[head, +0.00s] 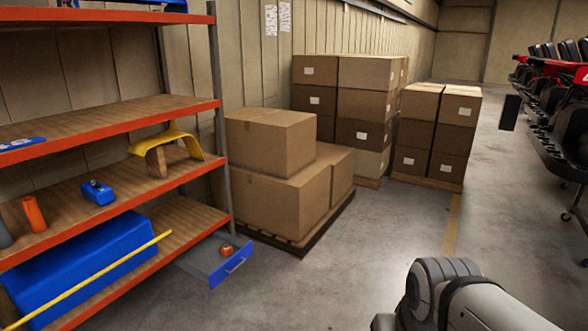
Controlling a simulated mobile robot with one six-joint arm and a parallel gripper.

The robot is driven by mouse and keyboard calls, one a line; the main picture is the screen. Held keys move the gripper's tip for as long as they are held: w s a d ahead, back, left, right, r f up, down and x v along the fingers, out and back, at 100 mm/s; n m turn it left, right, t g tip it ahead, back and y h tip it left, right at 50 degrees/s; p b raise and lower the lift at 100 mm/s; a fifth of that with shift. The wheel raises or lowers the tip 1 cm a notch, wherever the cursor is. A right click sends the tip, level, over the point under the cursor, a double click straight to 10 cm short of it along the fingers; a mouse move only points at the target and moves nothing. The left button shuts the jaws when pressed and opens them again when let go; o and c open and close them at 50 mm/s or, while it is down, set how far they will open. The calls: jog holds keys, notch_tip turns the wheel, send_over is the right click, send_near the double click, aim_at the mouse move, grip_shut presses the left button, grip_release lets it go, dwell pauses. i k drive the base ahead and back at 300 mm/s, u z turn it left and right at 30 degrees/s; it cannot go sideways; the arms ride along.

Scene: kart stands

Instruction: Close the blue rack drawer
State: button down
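The rack drawer (207,260) sticks out to the right from under the lowest shelf of the rack, so it is open. It has a grey tray and a blue front panel (238,262) with a small pale handle. A small orange-red thing (227,250) lies inside it near the front. How far its back part reaches under the shelf is hidden. Part of my arm shows at the bottom right, well apart from the drawer. My gripper is not in view.
The rack (190,174) with orange shelf edges holds a blue bin, a yellow bar and small items. Stacked cardboard boxes (270,140) on a pallet stand just behind the drawer. Karts (565,120) stand at the right. The concrete floor (350,265) before the drawer is clear.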

aim_at(204, 260)
jog(key=i, duration=2)
jog(key=u, duration=1.9)
jog(key=i, duration=1)
